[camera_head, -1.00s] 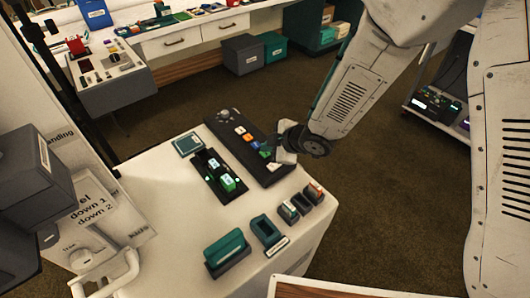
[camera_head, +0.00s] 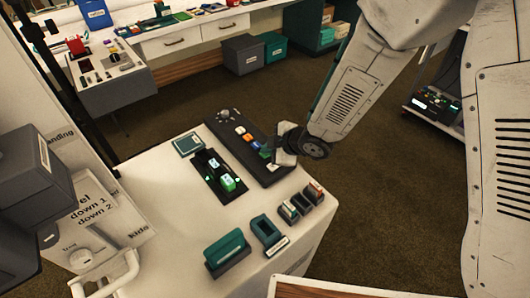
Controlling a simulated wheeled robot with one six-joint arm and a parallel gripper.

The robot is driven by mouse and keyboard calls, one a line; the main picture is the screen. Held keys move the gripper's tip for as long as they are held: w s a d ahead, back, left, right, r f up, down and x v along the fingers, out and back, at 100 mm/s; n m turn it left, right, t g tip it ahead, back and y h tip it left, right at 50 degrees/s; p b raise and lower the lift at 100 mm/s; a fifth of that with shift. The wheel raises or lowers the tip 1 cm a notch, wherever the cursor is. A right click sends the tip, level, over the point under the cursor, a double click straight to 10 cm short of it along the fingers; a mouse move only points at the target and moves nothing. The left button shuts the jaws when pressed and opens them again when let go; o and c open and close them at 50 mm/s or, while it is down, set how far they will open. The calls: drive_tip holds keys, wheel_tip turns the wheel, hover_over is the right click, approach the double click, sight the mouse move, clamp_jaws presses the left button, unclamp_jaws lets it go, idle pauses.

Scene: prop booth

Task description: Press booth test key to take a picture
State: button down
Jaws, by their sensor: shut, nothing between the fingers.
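A dark control panel (camera_head: 228,137) lies on the white cabinet top, with a grey knob at its far end and a row of coloured keys. A white key (camera_head: 240,130), an orange key (camera_head: 247,138) and a blue key (camera_head: 255,146) show along the row. A green key (camera_head: 265,153) sits at the near end, partly hidden by my gripper. My gripper (camera_head: 273,161) is shut and empty, low over the near end of the panel, at or very close to the green key. I cannot tell whether it touches. Which key is the booth test key is not readable.
A black tray (camera_head: 211,185) with green-lit pieces lies left of the panel. A teal block (camera_head: 227,250), a teal frame (camera_head: 267,233) and small holders (camera_head: 301,205) stand near the front edge. The white cabinet top (camera_head: 165,215) is clear at left.

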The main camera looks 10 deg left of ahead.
sight(268, 155)
drive_tip(key=shift+r, duration=0.8)
drive_tip(key=shift+r, duration=2.5)
